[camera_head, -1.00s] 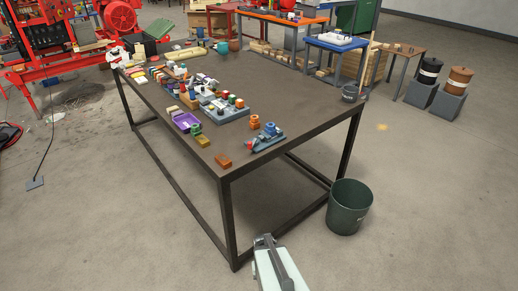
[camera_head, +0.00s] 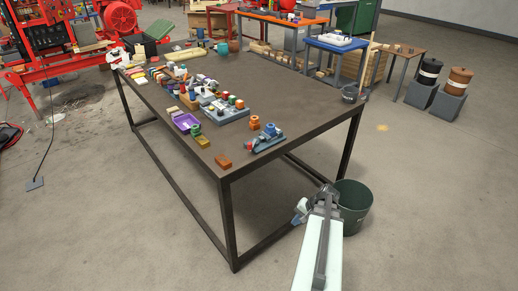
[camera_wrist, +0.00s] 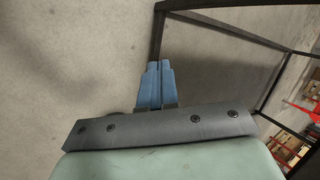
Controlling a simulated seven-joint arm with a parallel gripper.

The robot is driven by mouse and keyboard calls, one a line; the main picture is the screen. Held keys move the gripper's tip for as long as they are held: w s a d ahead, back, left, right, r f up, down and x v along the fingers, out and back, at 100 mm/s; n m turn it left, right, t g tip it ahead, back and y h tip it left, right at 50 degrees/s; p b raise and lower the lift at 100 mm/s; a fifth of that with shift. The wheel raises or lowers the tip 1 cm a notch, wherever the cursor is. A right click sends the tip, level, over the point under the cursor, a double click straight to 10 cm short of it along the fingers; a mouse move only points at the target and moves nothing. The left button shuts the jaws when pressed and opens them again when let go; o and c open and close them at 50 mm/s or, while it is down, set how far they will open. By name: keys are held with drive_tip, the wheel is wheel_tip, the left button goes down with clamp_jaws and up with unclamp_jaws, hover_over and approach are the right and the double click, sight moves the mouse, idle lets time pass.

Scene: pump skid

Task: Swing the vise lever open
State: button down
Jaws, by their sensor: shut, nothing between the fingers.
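A small blue-grey device with a red part, which looks like the vise (camera_head: 268,143), sits on the near end of the dark table (camera_head: 290,98). Its lever is too small to make out. My gripper (camera_head: 299,214) is in front of the table's near end, below the tabletop and apart from the vise. In the wrist view its blue fingers (camera_wrist: 156,80) lie side by side, shut and empty. The vise does not show in the wrist view.
A dark green bin (camera_head: 354,202) stands on the floor beside and partly behind my arm. A dark cup (camera_head: 350,94) stands at the table's right corner.

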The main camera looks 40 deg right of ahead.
drive_tip(key=w+d+r+t+y, duration=0.1)
drive_tip(key=w+r+t, duration=0.2)
drive_tip(key=r, duration=0.5)
drive_tip(key=w+d+r+t+y, duration=0.1)
drive_tip(key=w+d+r+t, duration=0.1)
drive_tip(key=w+r+t, duration=0.2)
drive_tip(key=w+d+r+t+y, duration=0.1)
drive_tip(key=w+r+t+y, duration=0.1)
drive_tip(key=r, duration=0.9)
drive_tip(key=w+t, duration=0.1)
drive_tip(key=t, duration=0.1)
drive_tip(key=shift+w+d+r+t, duration=0.2)
drive_tip(key=shift+d+r+t, duration=0.1)
drive_tip(key=shift+r+t, duration=0.1)
drive_tip(key=shift+f, duration=0.1)
approach(253, 142)
drive_tip(key=w+a+r, duration=0.2)
drive_tip(key=a, duration=0.4)
drive_tip(key=shift+w+a, duration=0.1)
drive_tip(key=shift+w, duration=0.15)
drive_tip(key=shift+a, duration=0.1)
